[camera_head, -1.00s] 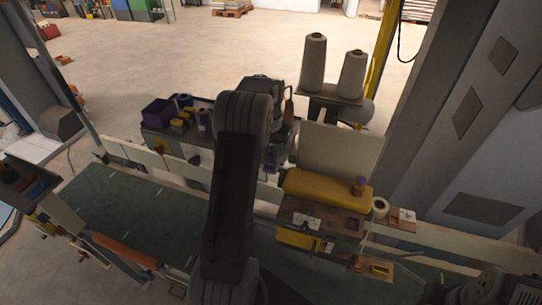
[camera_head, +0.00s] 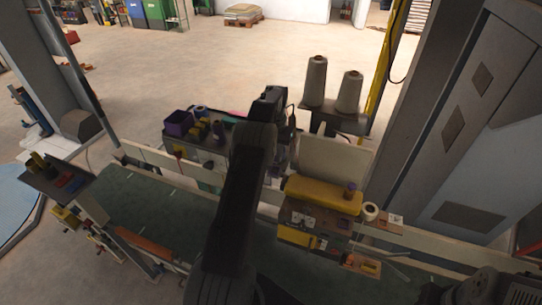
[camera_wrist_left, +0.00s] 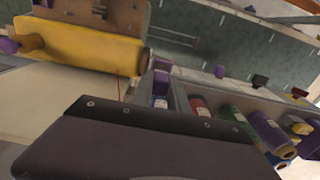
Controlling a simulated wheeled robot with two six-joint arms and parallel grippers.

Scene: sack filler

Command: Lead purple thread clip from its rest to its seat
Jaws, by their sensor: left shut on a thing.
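My left arm rises through the middle of the head view. Its gripper (camera_head: 282,160) is mostly hidden behind the arm, beside the yellow sewing machine. The yellow machine body (camera_wrist_left: 85,48) lies to the upper left, apart from the clip. I cannot make out the clip's seat. The right gripper is not in view.
A side cart (camera_head: 205,150) with a purple bin (camera_head: 178,122) and spools is left of the arm. A green conveyor (camera_head: 150,205) runs in front.

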